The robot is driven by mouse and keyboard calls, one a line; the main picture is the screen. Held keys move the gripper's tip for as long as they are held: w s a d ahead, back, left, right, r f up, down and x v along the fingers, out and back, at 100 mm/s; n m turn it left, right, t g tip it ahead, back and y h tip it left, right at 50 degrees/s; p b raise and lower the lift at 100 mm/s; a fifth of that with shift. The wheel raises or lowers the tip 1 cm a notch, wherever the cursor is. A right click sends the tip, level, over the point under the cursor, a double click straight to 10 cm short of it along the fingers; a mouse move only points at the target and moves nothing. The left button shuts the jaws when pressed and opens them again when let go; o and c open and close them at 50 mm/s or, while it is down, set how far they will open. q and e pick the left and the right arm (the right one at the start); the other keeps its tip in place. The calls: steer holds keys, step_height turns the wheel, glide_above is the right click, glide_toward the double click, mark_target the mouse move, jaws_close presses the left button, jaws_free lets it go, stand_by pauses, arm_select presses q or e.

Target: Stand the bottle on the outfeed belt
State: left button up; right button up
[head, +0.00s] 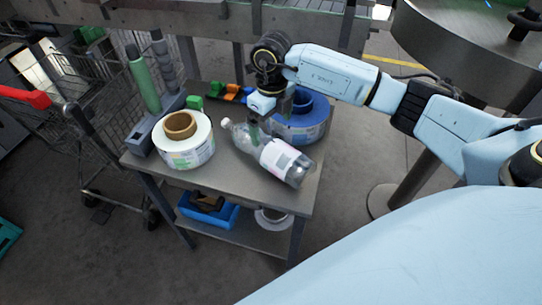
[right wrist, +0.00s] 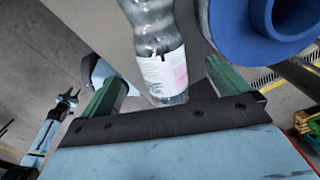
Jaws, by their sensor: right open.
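A clear plastic bottle (head: 288,163) with a white and pink label lies on its side on the grey cart top (head: 226,170), its neck to the upper left. My right gripper (head: 256,129) is over the bottle's upper part. In the right wrist view, the green fingers of the right gripper (right wrist: 165,90) are spread apart, with the bottle (right wrist: 160,60) showing between them. Contact cannot be told. A conveyor frame (head: 215,22) runs along the back; whether it is the outfeed belt is unclear. A small dark gripper (right wrist: 68,101), seemingly my left, is at the left of the wrist view.
A white label reel (head: 184,155) stands left of the bottle and a blue reel (head: 300,128) is close behind it. A round steel table (head: 460,45) is at upper right.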

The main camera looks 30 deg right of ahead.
mark_target(271, 142)
step_height(271, 142, down, 5)
steer(key=b, duration=0.2)
steer(key=shift+r+b, duration=0.15)
steer(key=shift+b, duration=0.2)
steer(key=shift+a+f+b, duration=0.1)
steer(key=shift+f+b, duration=0.3)
steer(key=shift+f, duration=0.1)
step_height(271, 142, down, 4)
steer(key=b, duration=0.3)
steer(key=shift+f, duration=0.1)
steer(key=shift+f+b, duration=0.25)
steer(key=shift+b, duration=0.1)
steer(key=shift+d, duration=0.25)
steer(key=shift+a, duration=0.1)
steer(key=shift+c, duration=1.3)
steer(key=shift+f, duration=0.1)
steer(key=c, duration=1.7)
arm_select(q)
steer(key=a+f, duration=0.4)
steer(key=f, duration=0.3)
steer(key=shift+s+f+y, duration=0.15)
steer(key=shift+f+y, duration=0.15)
arm_select(e)
steer(key=shift+w, duration=0.15)
steer(key=shift+c, duration=0.2)
